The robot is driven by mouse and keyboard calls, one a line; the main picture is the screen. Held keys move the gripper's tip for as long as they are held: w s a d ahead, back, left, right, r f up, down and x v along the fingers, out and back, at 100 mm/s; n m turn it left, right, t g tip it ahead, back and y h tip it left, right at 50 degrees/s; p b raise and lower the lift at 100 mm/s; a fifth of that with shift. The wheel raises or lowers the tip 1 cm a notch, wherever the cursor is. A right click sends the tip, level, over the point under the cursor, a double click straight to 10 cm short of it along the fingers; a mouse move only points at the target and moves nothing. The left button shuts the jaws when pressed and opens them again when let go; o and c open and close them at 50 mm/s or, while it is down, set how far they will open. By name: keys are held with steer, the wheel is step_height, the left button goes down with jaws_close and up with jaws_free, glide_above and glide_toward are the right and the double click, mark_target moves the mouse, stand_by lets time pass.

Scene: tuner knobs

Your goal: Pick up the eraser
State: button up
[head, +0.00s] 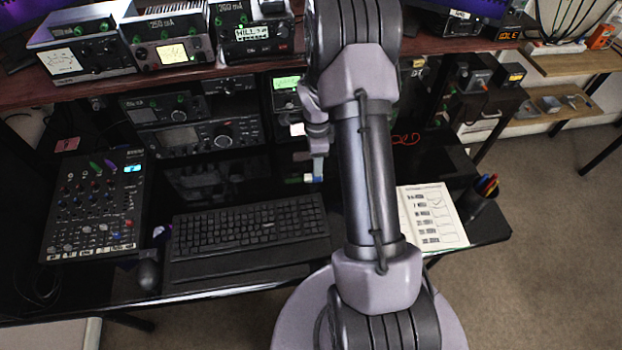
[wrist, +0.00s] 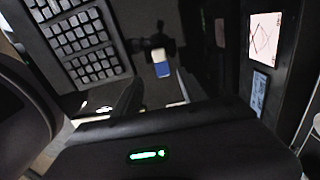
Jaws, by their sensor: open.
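The eraser (wrist: 161,63), a small block with a white end and a blue end, lies on the black desk in the wrist view, just off the keyboard's edge. In the head view the eraser (head: 310,178) shows as a small pale and blue patch right of the keyboard, directly below my gripper (head: 318,160). In the wrist view the dark fingers of my gripper (wrist: 157,92) are apart, with the eraser ahead of the gap between them. Nothing is held. My arm hides part of the desk in the head view, and the exact height above the eraser is unclear.
The keyboard (head: 250,228) lies close left of the eraser. A mixer panel (head: 95,205) is at the left, with radios (head: 195,135) behind. Right of my arm are an open notebook (head: 436,216) and a pen cup (head: 478,202).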

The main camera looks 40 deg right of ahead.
step_height(320, 180, down, 7)
steer(key=b, duration=0.2)
steer(key=shift+w+b, duration=0.15)
steer(key=shift+b, duration=0.2)
steer(key=shift+r, duration=0.2)
steer(key=shift+c, duration=0.4)
jaws_close()
